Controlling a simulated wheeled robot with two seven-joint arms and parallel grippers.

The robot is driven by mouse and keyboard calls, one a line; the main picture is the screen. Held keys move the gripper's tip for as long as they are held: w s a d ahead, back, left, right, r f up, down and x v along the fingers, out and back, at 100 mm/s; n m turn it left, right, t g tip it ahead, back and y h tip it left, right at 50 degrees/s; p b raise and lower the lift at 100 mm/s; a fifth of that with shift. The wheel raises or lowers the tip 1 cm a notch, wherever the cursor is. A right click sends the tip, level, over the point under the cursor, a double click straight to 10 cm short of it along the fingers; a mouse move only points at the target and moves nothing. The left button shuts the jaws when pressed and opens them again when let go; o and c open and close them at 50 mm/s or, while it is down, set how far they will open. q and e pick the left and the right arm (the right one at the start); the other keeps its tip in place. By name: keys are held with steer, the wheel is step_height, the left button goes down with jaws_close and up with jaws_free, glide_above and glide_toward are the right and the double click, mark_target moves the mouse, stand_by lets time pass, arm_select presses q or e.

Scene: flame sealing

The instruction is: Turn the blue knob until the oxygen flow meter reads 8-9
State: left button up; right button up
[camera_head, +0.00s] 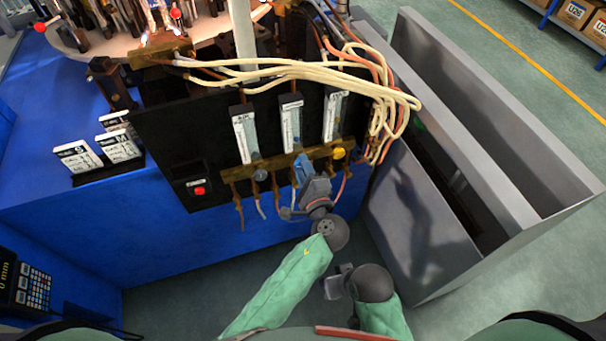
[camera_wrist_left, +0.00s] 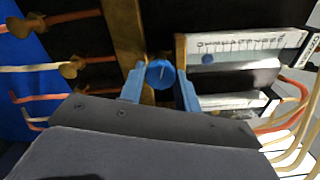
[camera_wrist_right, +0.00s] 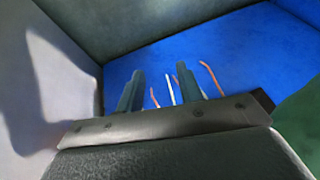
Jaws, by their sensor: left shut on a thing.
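The blue knob (camera_wrist_left: 160,73) shows in the left wrist view between the blue fingers of my left gripper (camera_wrist_left: 160,84), which is shut on it. In the head view my left gripper (camera_head: 303,171) is at the lower end of the middle flow meter (camera_head: 291,122) and hides the knob. In the left wrist view a flow meter scale (camera_wrist_left: 250,43) has a blue ball (camera_wrist_left: 208,58) near its end closer to the knob; its numbers are too small to read. My right gripper (camera_wrist_right: 158,92) is open and empty, low and away from the panel.
Two other flow meters (camera_head: 244,133) (camera_head: 336,115) flank the middle one on the black panel. A yellow knob (camera_head: 339,153) is at right on the brass manifold (camera_head: 270,164). Pale hoses (camera_head: 390,100) loop at right. A grey metal bin (camera_head: 430,235) stands at right.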

arm_select(q)
steer(key=shift+f+n+b, duration=0.25)
steer(key=shift+n+b, duration=0.35)
steer(key=shift+b, duration=0.05)
steer(key=shift+n+b, duration=0.6)
steer(key=shift+b, duration=0.1)
steer(key=n+b, duration=0.3)
steer(key=shift+r, duration=0.15)
arm_select(e)
steer(key=a+f+t, duration=0.1)
steer(key=f, duration=1.1)
steer(key=w+a+f+t, duration=0.1)
steer(key=a+f, duration=0.1)
steer(key=f, duration=1.1)
steer(key=shift+w+m+t+y, duration=0.3)
steer(key=shift+t, duration=0.1)
arm_select(q)
steer(key=o, duration=1)
steer(key=shift+c, duration=0.2)
arm_select(e)
steer(key=shift+s, duration=0.1)
